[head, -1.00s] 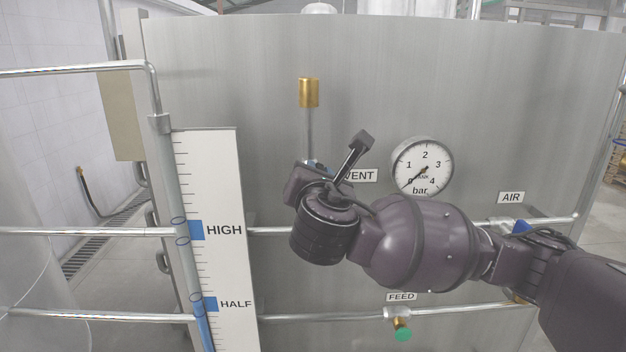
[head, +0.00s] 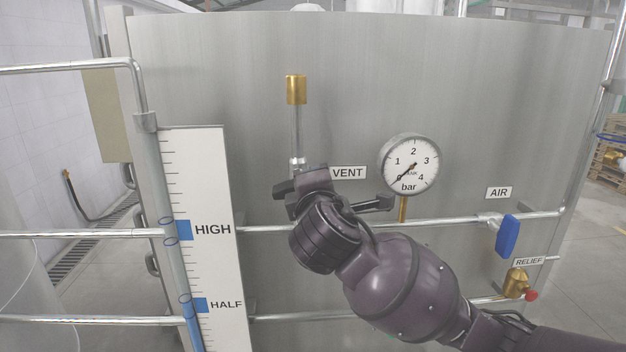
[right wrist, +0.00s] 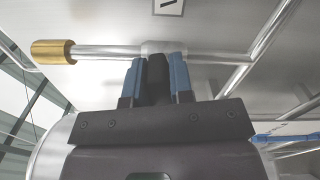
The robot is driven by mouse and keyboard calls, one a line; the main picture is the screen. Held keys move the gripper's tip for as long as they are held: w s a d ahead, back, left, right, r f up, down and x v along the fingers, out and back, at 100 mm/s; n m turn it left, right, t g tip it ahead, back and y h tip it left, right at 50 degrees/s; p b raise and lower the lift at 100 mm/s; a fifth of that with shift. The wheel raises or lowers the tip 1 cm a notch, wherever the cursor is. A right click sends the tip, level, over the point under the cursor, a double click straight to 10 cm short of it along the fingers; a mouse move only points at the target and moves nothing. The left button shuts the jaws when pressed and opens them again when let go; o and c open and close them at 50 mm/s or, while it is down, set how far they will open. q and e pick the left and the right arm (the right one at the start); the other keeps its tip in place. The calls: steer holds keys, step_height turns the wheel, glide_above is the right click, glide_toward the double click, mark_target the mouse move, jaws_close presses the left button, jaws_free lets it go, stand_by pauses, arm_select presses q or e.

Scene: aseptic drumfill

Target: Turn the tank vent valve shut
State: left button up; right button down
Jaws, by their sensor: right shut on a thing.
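The tank vent valve (head: 298,162) sits on the thin upright pipe left of the VENT label (head: 348,173), below a brass cap (head: 296,89). My right gripper (head: 301,178) is at the valve, and its body hides the handle in the head view. In the right wrist view, the valve body (right wrist: 165,47) lies just beyond my right gripper (right wrist: 157,67). My left gripper is not in view.
A round gauge (head: 409,164) is right of the valve, its needle near 0. The AIR valve's blue handle (head: 507,236) and the brass relief valve (head: 516,283) are further right. A level scale (head: 195,220) stands left. A horizontal pipe (head: 265,229) runs below.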

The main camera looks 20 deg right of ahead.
steer(key=shift+f+m, duration=0.35)
steer(key=shift+m, duration=0.85)
steer(key=shift+f, duration=0.1)
steer(key=c, duration=1)
jaws_free()
steer(key=shift+s, duration=0.1)
steer(key=b+v, duration=0.1)
steer(key=v, duration=0.9)
steer(key=shift+s, duration=0.35)
steer(key=shift+a, duration=0.1)
